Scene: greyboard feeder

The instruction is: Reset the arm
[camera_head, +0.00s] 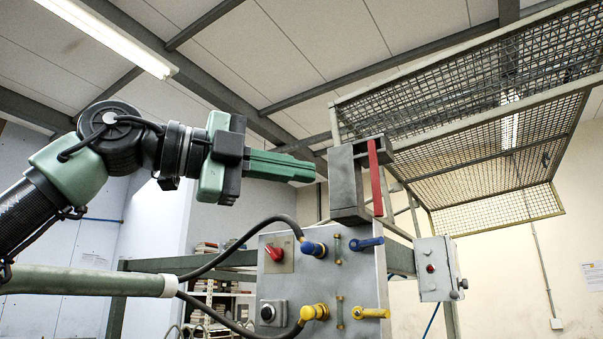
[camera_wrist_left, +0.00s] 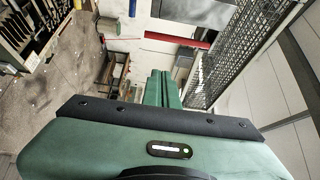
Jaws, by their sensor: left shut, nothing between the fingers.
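My left gripper (camera_head: 314,171) is at the centre of the head view, its arm reaching in from the left. Its green fingers lie together, pointing right, with nothing between them. In the left wrist view, the closed fingers (camera_wrist_left: 163,76) point up the picture. The fingertips are close to a grey block with a red bar (camera_head: 376,178) on top of the control panel; I cannot tell the exact gap. The red bar also shows in the left wrist view (camera_wrist_left: 176,39). My right gripper is in neither view.
A grey control panel (camera_head: 283,287) carries a red switch (camera_head: 274,251), blue and yellow connectors and a black knob. A small grey box (camera_head: 437,268) hangs to its right. A wire mesh guard (camera_head: 470,110) fills the upper right. Black hoses run to the panel.

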